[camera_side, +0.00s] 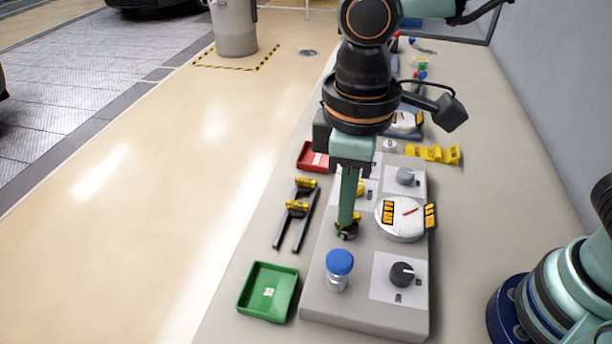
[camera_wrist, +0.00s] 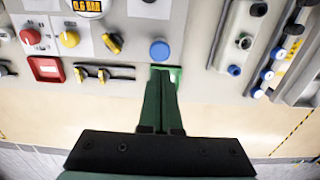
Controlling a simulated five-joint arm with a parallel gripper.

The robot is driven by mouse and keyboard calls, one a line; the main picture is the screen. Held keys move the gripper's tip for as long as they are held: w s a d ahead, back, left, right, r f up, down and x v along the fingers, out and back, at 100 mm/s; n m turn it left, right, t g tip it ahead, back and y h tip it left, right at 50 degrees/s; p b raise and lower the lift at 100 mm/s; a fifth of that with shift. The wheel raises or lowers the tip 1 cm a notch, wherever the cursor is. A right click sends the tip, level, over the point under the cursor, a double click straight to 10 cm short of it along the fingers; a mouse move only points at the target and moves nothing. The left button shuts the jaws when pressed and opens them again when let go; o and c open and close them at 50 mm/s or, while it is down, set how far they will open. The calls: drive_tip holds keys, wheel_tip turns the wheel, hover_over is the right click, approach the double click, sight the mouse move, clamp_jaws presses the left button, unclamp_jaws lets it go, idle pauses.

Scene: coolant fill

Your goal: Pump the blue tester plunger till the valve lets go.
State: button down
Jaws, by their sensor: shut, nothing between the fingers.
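The blue tester plunger (camera_side: 339,262) is a round blue cap on a clear and metal stem, upright at the near left of the grey panel (camera_side: 365,310). It also shows in the wrist view (camera_wrist: 159,49), just past my fingertips. My gripper (camera_side: 346,228) is shut and empty, pointing down, behind the plunger in the side view and apart from it. The fingers also show in the wrist view (camera_wrist: 163,82). A white gauge (camera_side: 402,214) with a red needle sits on the panel; its orange display (camera_wrist: 88,5) seems to read 0.6 BAR. The valve cannot be told.
A green tray (camera_side: 254,289) lies left of the panel, and a red tray (camera_side: 305,158) farther back. Black forked tools with yellow bands (camera_side: 297,208) lie between them. A black knob (camera_side: 402,274) is right of the plunger. Yellow blocks (camera_side: 434,154) stand behind the gauge.

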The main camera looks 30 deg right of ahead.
sight(341, 259)
wheel_tip(341, 259, down, 9)
drive_tip(key=shift+r, duration=0.1)
idle(0.5)
drive_tip(key=shift+f, duration=1.55)
drive_tip(key=shift+d, duration=0.1)
drive_tip(key=shift+r, duration=0.1)
wheel_tip(341, 259, up, 14)
drive_tip(key=shift+r, duration=0.25)
